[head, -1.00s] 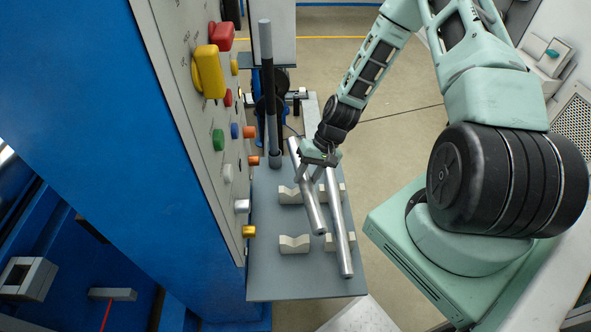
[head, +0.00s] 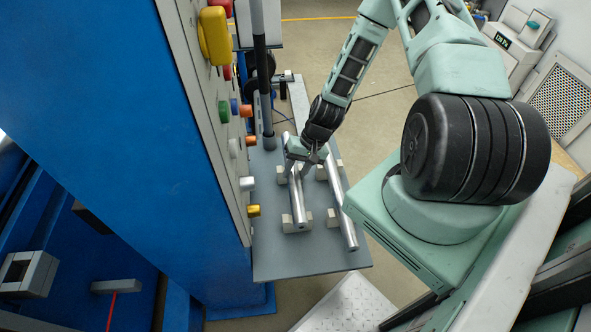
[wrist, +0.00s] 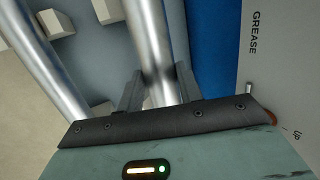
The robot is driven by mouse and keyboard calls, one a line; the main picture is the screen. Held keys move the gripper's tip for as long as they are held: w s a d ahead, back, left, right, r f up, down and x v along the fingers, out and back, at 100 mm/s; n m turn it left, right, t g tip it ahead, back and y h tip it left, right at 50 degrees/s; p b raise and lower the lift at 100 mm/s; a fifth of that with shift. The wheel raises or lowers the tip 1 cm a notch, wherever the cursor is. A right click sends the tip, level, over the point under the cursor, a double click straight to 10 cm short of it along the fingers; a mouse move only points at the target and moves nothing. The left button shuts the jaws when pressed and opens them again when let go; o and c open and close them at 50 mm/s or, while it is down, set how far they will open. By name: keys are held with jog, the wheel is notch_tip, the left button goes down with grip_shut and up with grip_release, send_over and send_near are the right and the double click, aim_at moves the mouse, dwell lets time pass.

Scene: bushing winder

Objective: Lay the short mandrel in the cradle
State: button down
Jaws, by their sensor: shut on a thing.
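The short mandrel (head: 297,200) is a silvery rod over the left pair of pale V-blocks of the cradle (head: 287,224), lined up with their notches. Its near end shows between the two sides of the front block. I cannot tell whether it rests fully on them. My gripper (head: 296,160) is shut on the short mandrel near its far part; the wrist view shows the rod (wrist: 150,45) between the two fingers (wrist: 157,92). The far end is partly hidden by my gripper.
A longer silvery rod (head: 340,200) lies just right, over the other blocks (head: 333,219). The grey shelf (head: 300,262) is bare at its front. A dark upright post (head: 262,90) and the button panel (head: 213,130) stand close on the left.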

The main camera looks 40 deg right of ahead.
jog(key=shift+f+b, duration=2.55)
jog(key=shift+f, duration=1.25)
jog(key=shift+f, duration=0.35)
jog(key=c, duration=0.9)
grip_release()
jog(key=shift+o, duration=0.2)
jog(key=v, duration=1.7)
jog(key=shift+d, duration=0.2)
jog(key=shift+d+r, duration=0.1)
jog(key=shift+r, duration=0.05)
